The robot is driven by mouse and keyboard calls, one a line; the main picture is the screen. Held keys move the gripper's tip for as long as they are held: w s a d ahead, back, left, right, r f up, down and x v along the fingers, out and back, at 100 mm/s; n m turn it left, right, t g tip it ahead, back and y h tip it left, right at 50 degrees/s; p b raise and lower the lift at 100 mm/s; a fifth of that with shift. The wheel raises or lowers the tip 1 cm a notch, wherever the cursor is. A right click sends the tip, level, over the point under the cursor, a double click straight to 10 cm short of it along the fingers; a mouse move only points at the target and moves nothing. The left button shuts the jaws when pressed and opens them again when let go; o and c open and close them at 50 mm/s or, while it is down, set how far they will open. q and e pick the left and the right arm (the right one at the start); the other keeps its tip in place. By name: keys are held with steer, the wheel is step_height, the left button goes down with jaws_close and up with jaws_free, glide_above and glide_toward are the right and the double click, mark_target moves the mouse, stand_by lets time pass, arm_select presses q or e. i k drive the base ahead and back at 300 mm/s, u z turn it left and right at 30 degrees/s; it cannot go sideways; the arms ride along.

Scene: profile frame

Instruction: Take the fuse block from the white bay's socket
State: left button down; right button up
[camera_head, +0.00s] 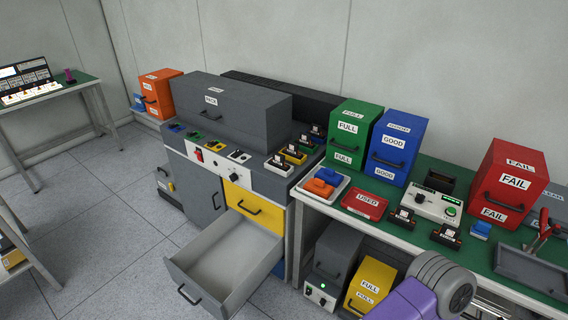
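A grey cabinet (265,185) stands in the middle with a row of small coloured bays along its top front edge. A white bay plate (238,156) with a small dark part on it lies in that row. To its right are several small dark blocks with pale labels, the nearest one (279,163) beside a yellow bay (293,156). At this size I cannot tell which block sits in a white bay's socket. Neither gripper is in view; only a purple and grey link of my arm shows at the bottom right.
An open, empty grey drawer (228,262) juts from the cabinet's front. The green-topped bench (405,232) at right holds an orange part on a white tray (319,194), a red USED tray (364,205), and green, blue and red boxes.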

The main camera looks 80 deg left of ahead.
mark_target(278, 160)
steer(key=i, duration=1.8)
steer(key=u, duration=4.35)
steer(key=i, duration=0.65)
